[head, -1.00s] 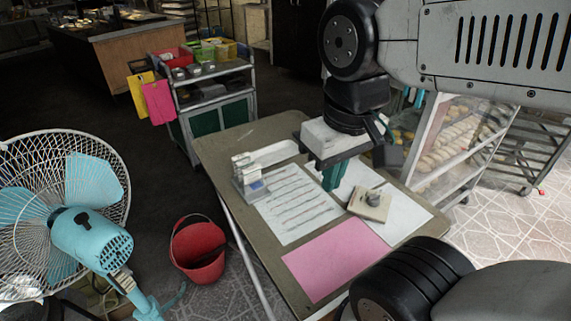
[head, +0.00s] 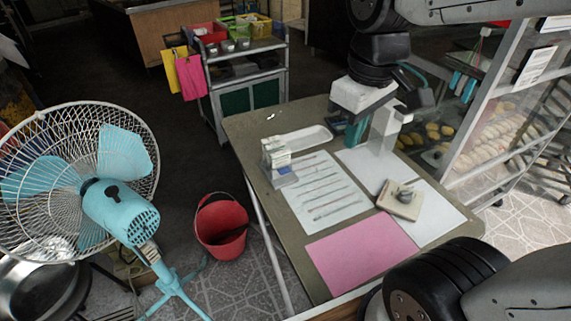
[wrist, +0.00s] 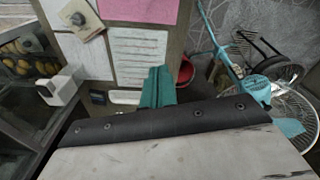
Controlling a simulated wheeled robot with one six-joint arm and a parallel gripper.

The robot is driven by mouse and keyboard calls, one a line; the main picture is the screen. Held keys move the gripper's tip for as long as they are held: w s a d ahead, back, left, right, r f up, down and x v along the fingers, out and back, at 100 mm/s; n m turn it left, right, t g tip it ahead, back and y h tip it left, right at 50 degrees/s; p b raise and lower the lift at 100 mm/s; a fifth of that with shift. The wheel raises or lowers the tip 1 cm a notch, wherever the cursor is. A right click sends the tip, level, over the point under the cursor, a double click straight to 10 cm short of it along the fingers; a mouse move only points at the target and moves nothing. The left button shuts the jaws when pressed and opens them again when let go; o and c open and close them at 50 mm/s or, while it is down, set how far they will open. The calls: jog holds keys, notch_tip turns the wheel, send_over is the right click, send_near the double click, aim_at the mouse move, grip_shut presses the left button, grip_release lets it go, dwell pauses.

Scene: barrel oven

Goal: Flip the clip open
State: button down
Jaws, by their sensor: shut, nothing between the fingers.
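My gripper (head: 355,136) has teal fingers, shut and empty, above the far end of the table; they also show in the wrist view (wrist: 157,86). A small black thing (wrist: 97,98) lies on the table near the fingers in the wrist view and may be the clip; it is too small to tell whether it is open. My gripper seems to hide it in the head view. A beige square block (head: 402,203) with a grey knob-like piece on top lies on white paper, nearer and to the right; it is apart from my gripper.
A white upright holder (head: 384,132) stands right of my gripper. A white tray (head: 302,137) and a small stand of boxes (head: 279,160) are to the left. Flat papers cover the table (head: 262,198). A fan (head: 110,190), red bucket (head: 221,226) and glass-sided rack (head: 480,135) surround it.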

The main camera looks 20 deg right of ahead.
jog(key=w+a+f+n, duration=0.1)
jog(key=w+f+n, duration=0.1)
jog(key=w+n, duration=0.35)
jog(key=w+f+n, duration=0.2)
jog(key=w, duration=0.6)
jog(key=n+g, duration=0.1)
jog(key=n, duration=0.6)
send_over(285, 172)
notch_tip(285, 172, down, 10)
jog(key=shift+f, duration=0.15)
jog(key=shift+w+f, duration=0.1)
notch_tip(285, 172, down, 14)
jog(key=shift+r, duration=0.1)
